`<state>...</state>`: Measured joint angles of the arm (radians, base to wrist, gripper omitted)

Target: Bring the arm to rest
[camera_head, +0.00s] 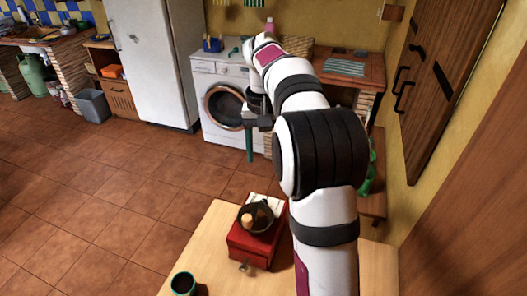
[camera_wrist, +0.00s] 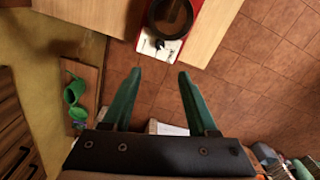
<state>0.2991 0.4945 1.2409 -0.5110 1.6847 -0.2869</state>
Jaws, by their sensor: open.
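My gripper (camera_wrist: 154,88) shows in the wrist view with its two green fingers spread apart and nothing between them. In the head view my arm reaches up and away over the table, and a green finger (camera_head: 249,146) hangs down in front of the washing machine. The fingers are in the air, apart from any object. The rest of the gripper is partly hidden by my arm in the head view.
A wooden table (camera_head: 214,232) holds a red coffee grinder (camera_head: 252,240) and a dark cup (camera_head: 184,283). The washing machine (camera_head: 220,76) stands beyond, beside a brick counter (camera_head: 365,70). Wooden doors (camera_head: 440,75) are on the right wall. The tiled floor at left is clear.

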